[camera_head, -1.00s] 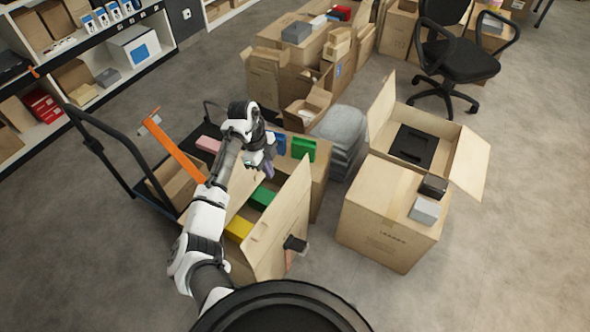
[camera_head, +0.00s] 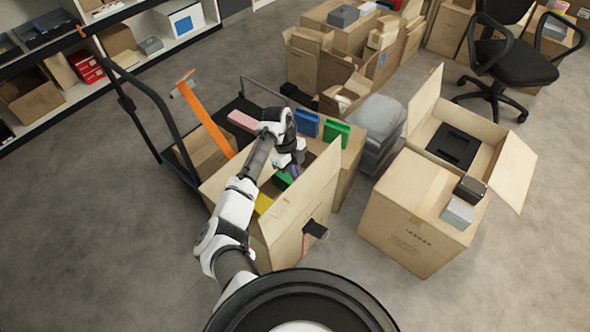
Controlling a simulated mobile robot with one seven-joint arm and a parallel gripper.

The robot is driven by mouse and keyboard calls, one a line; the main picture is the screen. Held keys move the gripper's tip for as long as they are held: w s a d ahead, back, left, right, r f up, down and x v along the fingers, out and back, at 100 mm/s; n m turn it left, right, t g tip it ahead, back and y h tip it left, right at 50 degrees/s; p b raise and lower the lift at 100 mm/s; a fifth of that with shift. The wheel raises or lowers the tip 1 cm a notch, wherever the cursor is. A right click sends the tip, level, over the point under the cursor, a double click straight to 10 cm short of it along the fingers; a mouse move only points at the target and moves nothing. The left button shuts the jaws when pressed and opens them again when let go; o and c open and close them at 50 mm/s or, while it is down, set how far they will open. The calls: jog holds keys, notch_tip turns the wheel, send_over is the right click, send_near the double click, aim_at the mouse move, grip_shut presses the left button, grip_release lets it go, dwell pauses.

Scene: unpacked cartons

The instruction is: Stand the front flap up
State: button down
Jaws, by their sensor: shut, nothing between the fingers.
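The open carton (camera_head: 225,192) stands in front of me, with a yellow item (camera_head: 263,203) and a green item (camera_head: 282,180) inside. Its tall front flap (camera_head: 302,193) rises from the side nearest me, roughly upright with a slight slant; its exact angle is hard to tell. My gripper (camera_head: 294,169) is shut and empty. It is over the carton's opening, on the inner side of the flap. I cannot tell whether it touches the flap. My arm hides part of the opening and the left side of the carton.
A dark-ended object (camera_head: 315,228) sits against the flap's outer face. A cart (camera_head: 150,110) stands left and another open carton (camera_head: 405,215) right. Floor between the cartons is clear.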

jog(key=s+d+p, duration=0.1)
jog(key=d+p, duration=0.1)
jog(key=s+d+p, duration=0.1)
jog(key=s+d, duration=0.1)
jog(key=shift+d+f+p, duration=0.1)
jog(key=shift+p, duration=0.3)
jog(key=p+v, duration=0.2)
jog(key=v, duration=0.1)
jog(key=p+v, duration=0.1)
jog(key=v, duration=0.2)
jog(key=p+v, duration=0.2)
jog(key=v, duration=0.1)
jog(key=shift+s+d+r+p, duration=0.15)
jog(key=shift+d+r+p, duration=0.15)
jog(key=shift+a, duration=0.1)
